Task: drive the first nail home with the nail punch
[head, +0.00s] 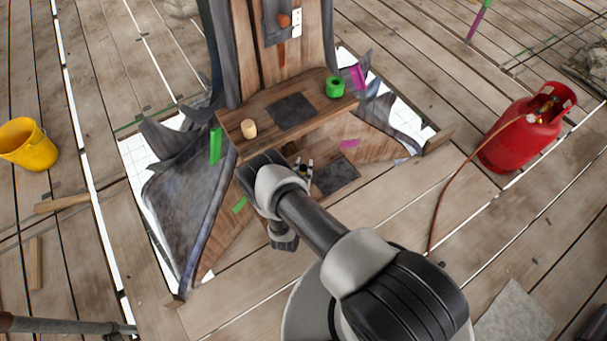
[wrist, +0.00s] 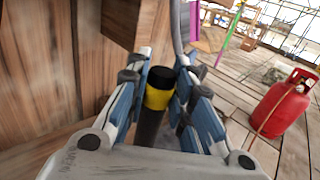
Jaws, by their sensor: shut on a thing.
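My gripper (head: 304,170) is in front of and below the front edge of the wooden ledge (head: 262,155) at the spire's base, mostly hidden by my own arm. In the wrist view my gripper (wrist: 160,75) is shut on the nail punch (wrist: 158,90), a dark rod with a yellow band and a black end, standing between the blue-grey fingers. Wooden planks are close on the left in that view. No nail can be made out in either view, and the punch's far tip is hidden.
The ledge carries a small wooden cylinder (head: 249,128), a dark square patch (head: 293,111) and a green roll (head: 335,87). A red gas cylinder (head: 522,130) with a hose stands at right.

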